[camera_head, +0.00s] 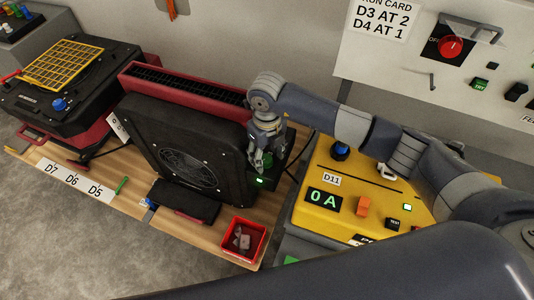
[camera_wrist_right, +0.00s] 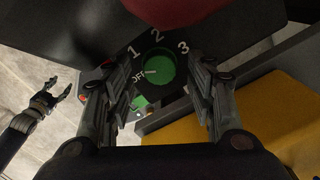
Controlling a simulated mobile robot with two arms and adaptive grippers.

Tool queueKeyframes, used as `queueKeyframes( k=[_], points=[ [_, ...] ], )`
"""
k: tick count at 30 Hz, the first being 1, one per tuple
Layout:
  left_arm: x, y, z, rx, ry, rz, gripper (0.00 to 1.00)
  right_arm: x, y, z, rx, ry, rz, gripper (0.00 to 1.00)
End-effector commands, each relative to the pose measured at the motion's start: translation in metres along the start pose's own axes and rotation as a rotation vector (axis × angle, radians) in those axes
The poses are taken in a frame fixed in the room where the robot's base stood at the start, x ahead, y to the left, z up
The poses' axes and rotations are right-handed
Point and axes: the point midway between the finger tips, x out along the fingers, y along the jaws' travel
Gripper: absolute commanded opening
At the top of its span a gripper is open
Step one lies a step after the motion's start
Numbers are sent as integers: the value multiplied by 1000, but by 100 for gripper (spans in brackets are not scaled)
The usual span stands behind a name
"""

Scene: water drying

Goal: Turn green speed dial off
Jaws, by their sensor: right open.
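The green speed dial (camera_wrist_right: 160,67) is on a dark panel, with OFF, 1, 2 and 3 printed around it in the right wrist view. Its white mark (camera_wrist_right: 150,72) lies on the left side, facing OFF. In the head view the dial (camera_head: 267,158) is on the end of the black fan unit (camera_head: 165,130), partly hidden by my gripper. My right gripper (camera_wrist_right: 162,82) is open, with one finger on each side of the dial; contact cannot be told. My left gripper (camera_wrist_right: 58,95) shows at the left of the wrist view, fingers apart and empty.
A lit green indicator (camera_head: 260,181) is below the dial. A red bin (camera_head: 243,239) stands at the table's front end. A yellow unit reading 0 A (camera_head: 323,200) is right of the fan. A white wall panel with a red knob (camera_head: 450,46) is behind.

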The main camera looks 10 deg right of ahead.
Motion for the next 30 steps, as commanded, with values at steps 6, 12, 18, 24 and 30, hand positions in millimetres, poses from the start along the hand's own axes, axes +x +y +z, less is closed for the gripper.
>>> queueKeyframes(
  k=[6,12,18,24,30],
  points=[
    [-2,0,0,0,0,0,51,10,0,0,-1,0,-1,51],
    [-2,0,0,0,0,0,51,11,0,0,-2,-1,-1,51],
    [-2,0,0,0,-1,0,51,10,0,0,-2,0,0,8],
    [-1,0,0,0,-1,0,51,11,0,0,-4,-1,-1,7],
    [7,0,1,0,-1,0,51,13,0,0,-51,-1,-1,7]
  ],
)
